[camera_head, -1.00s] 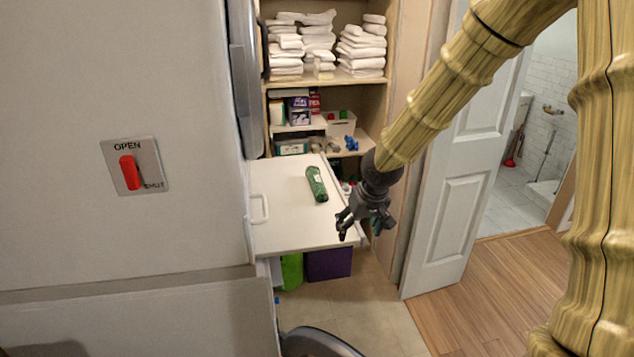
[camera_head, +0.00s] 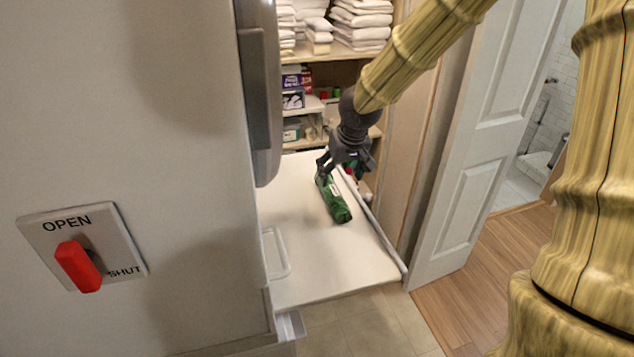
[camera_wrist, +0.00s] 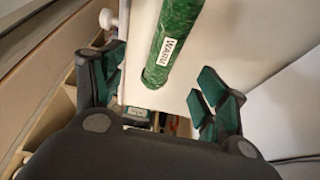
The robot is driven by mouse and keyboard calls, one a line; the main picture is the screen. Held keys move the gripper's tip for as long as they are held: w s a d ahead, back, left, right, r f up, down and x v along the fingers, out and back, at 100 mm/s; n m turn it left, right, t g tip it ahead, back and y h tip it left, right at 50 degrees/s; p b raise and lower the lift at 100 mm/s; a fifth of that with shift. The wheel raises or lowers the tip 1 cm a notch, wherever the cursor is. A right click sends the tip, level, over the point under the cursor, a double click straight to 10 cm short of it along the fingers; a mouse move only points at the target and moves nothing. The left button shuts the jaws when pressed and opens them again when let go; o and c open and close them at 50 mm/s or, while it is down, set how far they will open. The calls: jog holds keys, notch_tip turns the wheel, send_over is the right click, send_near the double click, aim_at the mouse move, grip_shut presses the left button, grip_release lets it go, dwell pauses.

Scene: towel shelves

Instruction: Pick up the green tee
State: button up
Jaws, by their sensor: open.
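The green tee (camera_head: 338,207) is a tight roll with a small white label, lying on the white board (camera_head: 300,235). My gripper (camera_head: 342,166) is at the far end of the roll in the head view and partly covers that end. In the wrist view, the green tee (camera_wrist: 172,42) runs from the top edge down between the spread fingers of my gripper (camera_wrist: 160,72). Its label reads something like "WARM". The fingers are open, with a gap on each side of the roll.
Shelves behind hold stacked white towels (camera_head: 360,22) and several boxes (camera_head: 293,90). A white panelled door (camera_head: 470,160) stands to the right. A grey wall with a red OPEN/SHUT switch (camera_head: 78,267) is on the left.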

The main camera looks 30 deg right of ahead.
aim_at(333, 189)
jog(key=shift+w, duration=0.3)
jog(key=shift+a+f, duration=0.1)
jog(key=shift+f, duration=0.05)
jog(key=shift+s+f, duration=0.15)
jog(key=shift+f, duration=0.05)
jog(key=shift+s+d+f, duration=0.15)
jog(key=shift+s, duration=0.3)
jog(key=shift+s+d+f, duration=0.1)
jog(key=shift+s, duration=0.3)
jog(key=shift+d+f, duration=0.15)
jog(key=shift+f, duration=0.1)
jog(key=w+f, duration=0.3)
jog(key=shift+w+f+p, duration=0.1)
jog(key=shift+w+p, duration=0.25)
jog(key=shift+s, duration=0.65)
jog(key=shift+s+f+p, duration=0.1)
jog(key=shift+p, duration=0.2)
jog(key=f, duration=0.1)
jog(key=w+f, duration=0.2)
jog(key=shift+w+a+f, duration=0.15)
jog(key=shift+w+a, duration=0.1)
jog(key=shift+f, duration=0.15)
jog(key=shift+s+d, duration=0.1)
jog(key=shift+s, duration=0.1)
jog(key=shift+w+f, duration=0.25)
jog(key=shift+s+r, duration=0.1)
jog(key=c, duration=1.2)
